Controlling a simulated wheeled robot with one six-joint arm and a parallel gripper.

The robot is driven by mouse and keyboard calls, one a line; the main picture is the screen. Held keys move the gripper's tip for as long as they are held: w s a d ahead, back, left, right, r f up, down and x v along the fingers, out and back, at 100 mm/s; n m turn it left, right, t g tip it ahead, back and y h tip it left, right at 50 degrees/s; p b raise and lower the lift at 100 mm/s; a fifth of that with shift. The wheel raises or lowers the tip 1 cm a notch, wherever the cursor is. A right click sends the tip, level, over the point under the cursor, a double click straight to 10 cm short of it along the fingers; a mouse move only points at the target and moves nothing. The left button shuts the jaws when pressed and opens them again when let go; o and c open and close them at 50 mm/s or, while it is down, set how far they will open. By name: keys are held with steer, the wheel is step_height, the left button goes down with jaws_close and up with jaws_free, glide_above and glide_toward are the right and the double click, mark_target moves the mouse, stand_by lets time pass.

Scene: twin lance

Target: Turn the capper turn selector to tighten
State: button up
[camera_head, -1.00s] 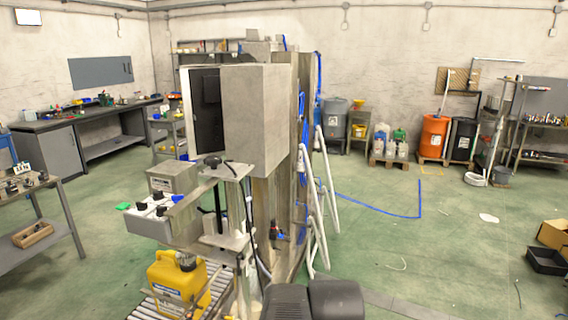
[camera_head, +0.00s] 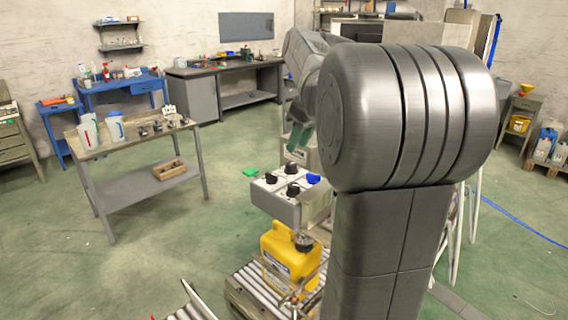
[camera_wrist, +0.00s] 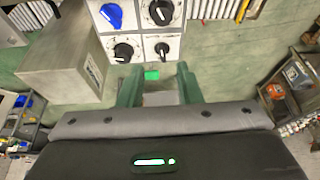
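The control box (camera_head: 282,208) carries three black knobs and one blue knob (camera_head: 312,179) on its white top; I cannot read which is the turn selector. In the wrist view the panel shows at the top, with the blue knob (camera_wrist: 112,15), an upper black knob (camera_wrist: 161,12), a lower left black knob (camera_wrist: 124,52) and a lower right black knob (camera_wrist: 162,49). My gripper (camera_wrist: 160,74) has green fingers, spread apart with nothing between them. In the head view my gripper (camera_head: 298,140) hangs above the box, apart from the knobs.
A yellow jug (camera_head: 288,258) stands on the roller conveyor (camera_head: 245,290) below the box. A grey box (camera_wrist: 68,62) stands left of the panel in the wrist view. A workbench (camera_head: 140,165) stands to the left, with open green floor between.

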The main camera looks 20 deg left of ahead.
mark_target(272, 174)
steer(key=shift+n, duration=0.5)
steer(key=a+f, duration=0.2)
steer(key=f, duration=0.1)
steer(key=w+a+f, duration=0.1)
steer(key=a+f, duration=0.2)
steer(key=f, duration=0.1)
steer(key=w+a+f+p, duration=0.1)
steer(key=a+f, duration=0.2)
steer(key=f, duration=0.1)
steer(key=shift+w+f, duration=0.15)
jaws_close()
